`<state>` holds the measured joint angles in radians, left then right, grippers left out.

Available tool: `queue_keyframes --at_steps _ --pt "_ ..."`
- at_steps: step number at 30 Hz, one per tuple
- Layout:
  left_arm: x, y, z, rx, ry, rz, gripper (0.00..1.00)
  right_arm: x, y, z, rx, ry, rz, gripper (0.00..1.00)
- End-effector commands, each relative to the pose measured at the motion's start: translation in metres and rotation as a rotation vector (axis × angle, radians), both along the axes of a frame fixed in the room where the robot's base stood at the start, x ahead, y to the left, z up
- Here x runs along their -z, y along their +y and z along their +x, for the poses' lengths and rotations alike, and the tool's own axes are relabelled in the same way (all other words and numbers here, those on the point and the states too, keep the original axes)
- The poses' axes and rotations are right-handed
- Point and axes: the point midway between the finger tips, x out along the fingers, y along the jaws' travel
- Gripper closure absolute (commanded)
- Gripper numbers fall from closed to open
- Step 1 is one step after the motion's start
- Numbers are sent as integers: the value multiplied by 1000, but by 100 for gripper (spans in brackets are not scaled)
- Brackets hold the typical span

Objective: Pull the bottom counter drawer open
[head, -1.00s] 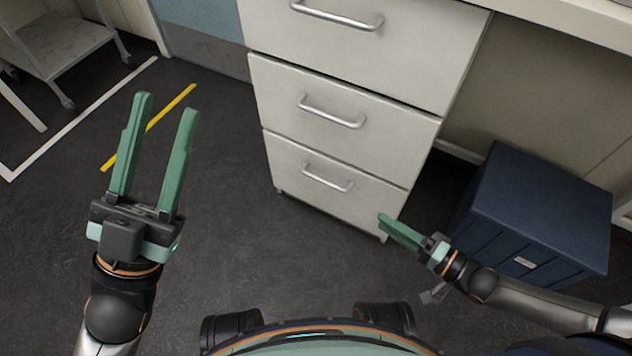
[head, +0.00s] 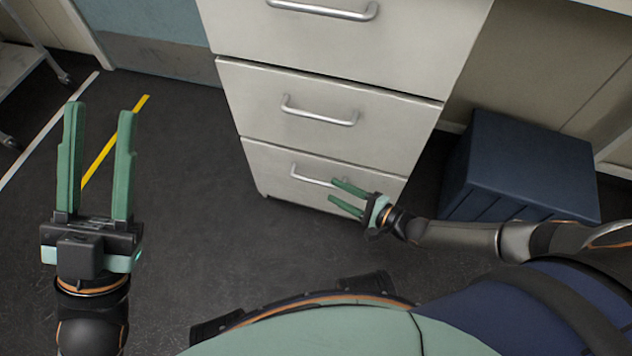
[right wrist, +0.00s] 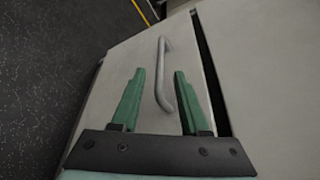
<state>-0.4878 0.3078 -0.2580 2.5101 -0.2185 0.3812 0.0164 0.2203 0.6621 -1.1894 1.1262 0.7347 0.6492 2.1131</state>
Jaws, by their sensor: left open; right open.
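The bottom counter drawer (head: 270,174) is the lowest of three white drawers and looks shut, with its front level with the drawer above. Its silver bar handle (head: 313,178) shows in the head view, its right end close to or behind my right fingertips. My right gripper (head: 332,189) is open and empty, low in front of the drawer. In the right wrist view the handle (right wrist: 161,75) runs between and beyond the open fingers (right wrist: 158,75), its near end close to the right finger. Contact cannot be told. My left gripper (head: 99,109) is open and empty, over the floor at left.
The middle drawer (head: 250,100) and top drawer (head: 235,25) are above, both shut. A dark blue box (head: 525,165) stands on the floor right of the drawers, behind my right arm. The dark floor (head: 190,170) left of the drawers is clear.

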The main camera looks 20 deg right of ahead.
Motion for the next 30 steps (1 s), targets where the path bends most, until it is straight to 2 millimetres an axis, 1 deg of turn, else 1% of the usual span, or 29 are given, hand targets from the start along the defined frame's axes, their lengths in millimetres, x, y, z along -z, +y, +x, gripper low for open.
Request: queue_keyframes --at_steps 1,3,9,15,23,30 --pt "8 -1 0 -1 2 2 59 5 8 10 -1 -5 2 55" --pt "13 -1 1 -3 4 6 59 8 16 21 -1 -4 1 55" --pt "25 -3 1 -7 5 17 59 14 34 45 -1 -4 -1 55" --pt "28 -3 1 -9 5 22 59 15 41 55 0 -1 -2 55" --pt "28 -4 1 -8 7 22 59 15 41 55 0 -1 -2 55" --pt "28 -4 1 -8 7 21 59 15 41 55 0 -1 -2 81"
